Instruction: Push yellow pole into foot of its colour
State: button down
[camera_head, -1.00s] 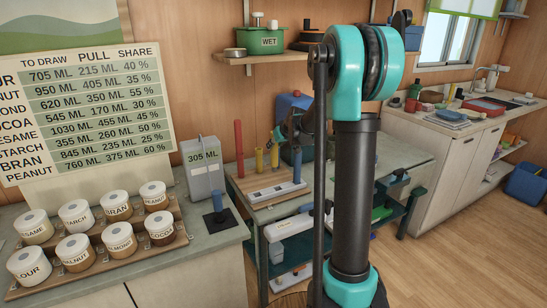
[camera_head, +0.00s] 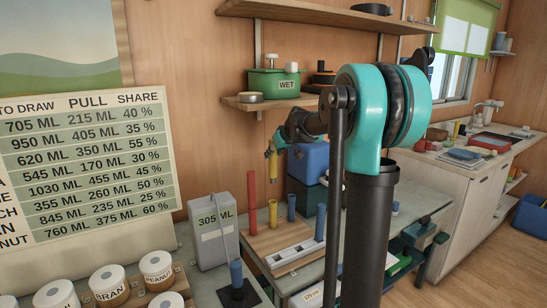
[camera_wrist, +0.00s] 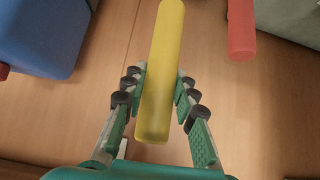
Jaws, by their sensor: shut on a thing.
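The yellow pole (camera_head: 273,168) is held roughly upright in my gripper (camera_head: 272,152). In the wrist view the yellow pole (camera_wrist: 162,75) runs between the two green fingers of my gripper (camera_wrist: 160,92), which are shut on it. In the head view a shorter yellow upright piece (camera_head: 273,213), likely the foot of the same colour, stands on the wooden board (camera_head: 262,240). The held pole appears above it, with a gap in the picture; exact alignment in depth cannot be told. The foot is not clearly seen in the wrist view.
A red pole (camera_head: 252,188) stands close on the left, also in the wrist view (camera_wrist: 241,25). Blue poles (camera_head: 291,208) stand on the right. A white slotted block (camera_head: 295,254) lies in front, a blue container (camera_head: 307,163) behind, a grey canister (camera_head: 213,232) left.

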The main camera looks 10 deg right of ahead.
jog(key=shift+f, duration=0.15)
send_over(273, 179)
jog(key=shift+w+d+f, duration=0.1)
jog(key=shift+w+f, duration=0.1)
jog(key=shift+f, duration=1)
jog(key=shift+w+f, duration=0.2)
jog(key=shift+f, duration=1.15)
jog(key=shift+f, duration=3.1)
dwell(0.4)
jog(key=c, duration=1.1)
grip_release()
jog(key=v, duration=1.2)
